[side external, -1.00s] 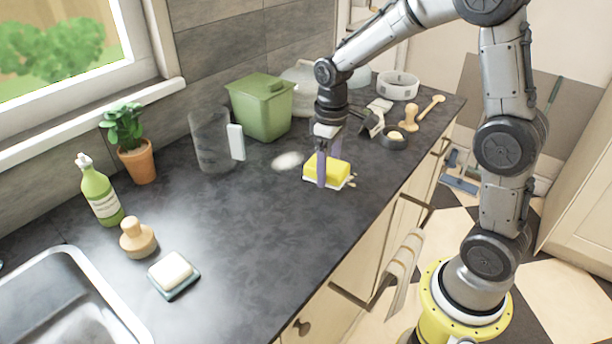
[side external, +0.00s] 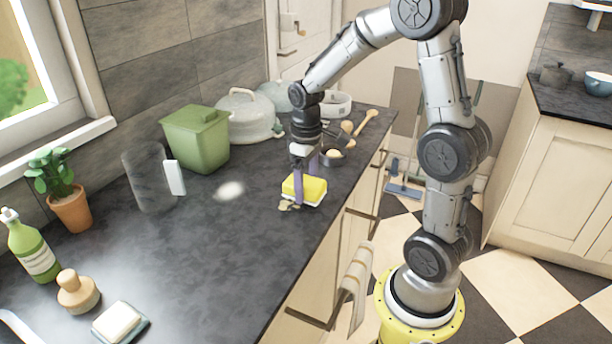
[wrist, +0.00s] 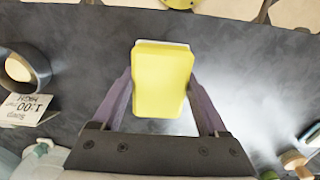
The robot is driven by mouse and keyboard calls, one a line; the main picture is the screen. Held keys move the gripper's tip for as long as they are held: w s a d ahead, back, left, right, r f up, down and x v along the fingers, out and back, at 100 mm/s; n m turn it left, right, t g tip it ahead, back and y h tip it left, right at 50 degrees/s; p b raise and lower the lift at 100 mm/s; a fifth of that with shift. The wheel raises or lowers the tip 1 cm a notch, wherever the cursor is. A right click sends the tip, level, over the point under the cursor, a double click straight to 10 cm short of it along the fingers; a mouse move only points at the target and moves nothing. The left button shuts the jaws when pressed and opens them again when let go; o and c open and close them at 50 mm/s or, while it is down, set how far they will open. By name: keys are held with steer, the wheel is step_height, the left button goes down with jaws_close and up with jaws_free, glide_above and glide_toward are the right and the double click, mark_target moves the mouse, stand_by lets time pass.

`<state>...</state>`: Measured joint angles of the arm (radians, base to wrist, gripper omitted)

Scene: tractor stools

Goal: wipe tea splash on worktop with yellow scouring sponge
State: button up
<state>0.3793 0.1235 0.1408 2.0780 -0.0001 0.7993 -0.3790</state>
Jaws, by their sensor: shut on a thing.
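The yellow scouring sponge (side external: 312,186) has a pale layer underneath and sits low at the worktop (side external: 215,250), near its front edge. My gripper (side external: 304,178) points down with its purple fingers shut on the sponge's sides. In the wrist view, the sponge (wrist: 162,75) fills the space between the fingers (wrist: 162,92). A small tan patch, apparently the tea splash (side external: 288,205), shows on the worktop at the sponge's near-left edge. Any part of it under the sponge is hidden. I cannot tell for certain whether the sponge presses on the worktop.
The worktop nearer the camera is clear up to the soap dish (side external: 120,322).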

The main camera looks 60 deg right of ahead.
mark_target(282, 206)
steer(key=shift+f, duration=0.85)
step_height(282, 206, down, 2)
steer(key=shift+f, duration=0.1)
steer(key=shift+w, duration=0.7)
jaws_close()
steer(key=shift+w, duration=2)
steer(key=shift+s, duration=2.7)
steer(key=shift+a, duration=1.05)
steer(key=shift+w, duration=2.8)
steer(key=shift+s, duration=2.9)
steer(key=shift+r, duration=4.1)
